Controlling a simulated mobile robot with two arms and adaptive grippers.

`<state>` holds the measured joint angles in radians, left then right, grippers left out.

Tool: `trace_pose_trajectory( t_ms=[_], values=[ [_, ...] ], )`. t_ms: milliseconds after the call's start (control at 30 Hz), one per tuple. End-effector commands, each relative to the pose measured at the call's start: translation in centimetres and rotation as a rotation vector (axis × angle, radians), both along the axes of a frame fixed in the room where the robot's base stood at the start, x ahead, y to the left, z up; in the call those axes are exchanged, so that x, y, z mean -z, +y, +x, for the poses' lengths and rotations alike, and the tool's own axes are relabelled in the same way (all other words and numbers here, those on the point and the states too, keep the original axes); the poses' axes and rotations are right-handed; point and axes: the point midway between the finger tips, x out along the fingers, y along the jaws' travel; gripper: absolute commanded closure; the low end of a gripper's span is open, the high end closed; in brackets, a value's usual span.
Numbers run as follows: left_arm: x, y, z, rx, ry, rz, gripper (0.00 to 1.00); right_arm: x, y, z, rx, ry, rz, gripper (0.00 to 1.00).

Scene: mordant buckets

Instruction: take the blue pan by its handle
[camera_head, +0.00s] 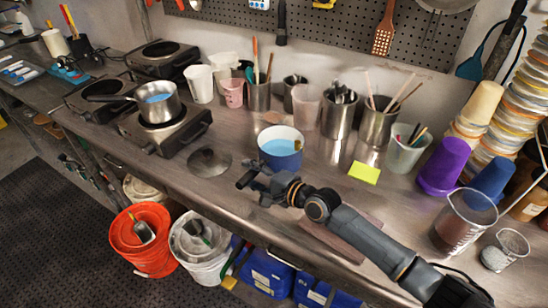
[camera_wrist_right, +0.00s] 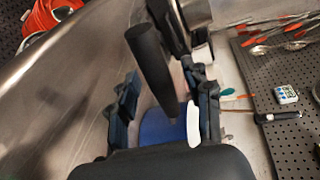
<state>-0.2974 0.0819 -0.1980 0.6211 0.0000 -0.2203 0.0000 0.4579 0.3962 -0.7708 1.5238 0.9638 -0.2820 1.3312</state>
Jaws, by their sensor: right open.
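The blue pan (camera_head: 281,155), with a white inside and light blue liquid, stands on the steel bench in front of the mugs. Its black handle (camera_head: 246,178) points toward the front left, partly covered by my right gripper (camera_head: 264,184). In the right wrist view the dark handle (camera_wrist_right: 150,60) rises between the two spread fingers of the right gripper (camera_wrist_right: 165,108), with the blue pan body (camera_wrist_right: 160,130) beyond. The right gripper is open around the handle; whether a finger touches it I cannot tell. My left gripper is not in view.
A round lid (camera_head: 209,161) lies left of the pan. A steel saucepan (camera_head: 155,102) stands on a hot plate (camera_head: 165,132). Steel mugs (camera_head: 340,112) stand behind, and a yellow note (camera_head: 364,172) lies to the right. Orange (camera_head: 140,240) and white buckets (camera_head: 201,246) stand below the bench edge.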

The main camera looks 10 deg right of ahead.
Motion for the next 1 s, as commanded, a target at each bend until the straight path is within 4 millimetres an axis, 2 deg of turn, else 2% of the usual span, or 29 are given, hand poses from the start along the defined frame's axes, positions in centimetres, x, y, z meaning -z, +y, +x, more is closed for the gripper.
trace_pose_trajectory(
  t_ms=[333, 500, 567, 600, 700, 1000],
  values=[
    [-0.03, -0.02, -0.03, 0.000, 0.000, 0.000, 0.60, 0.20, 0.53, 0.53, 0.000, -0.001, -0.001, 0.50],
    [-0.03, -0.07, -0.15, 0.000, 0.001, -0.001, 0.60, 0.20, 0.51, 0.51, 0.000, -0.001, -0.001, 0.85],
    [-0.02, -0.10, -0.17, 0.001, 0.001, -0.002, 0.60, 0.20, 0.51, 0.51, 0.000, -0.001, -0.001, 0.97],
    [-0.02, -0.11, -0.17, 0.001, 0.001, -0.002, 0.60, 0.21, 0.51, 0.51, 0.000, -0.001, -0.001, 1.00],
    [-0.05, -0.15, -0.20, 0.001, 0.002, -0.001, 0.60, -0.35, 0.54, 0.67, 0.001, -0.014, 0.002, 1.00],
    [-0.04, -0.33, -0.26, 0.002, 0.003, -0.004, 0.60, -0.33, 0.55, 0.63, 0.000, -0.010, 0.003, 1.00]
  ],
)
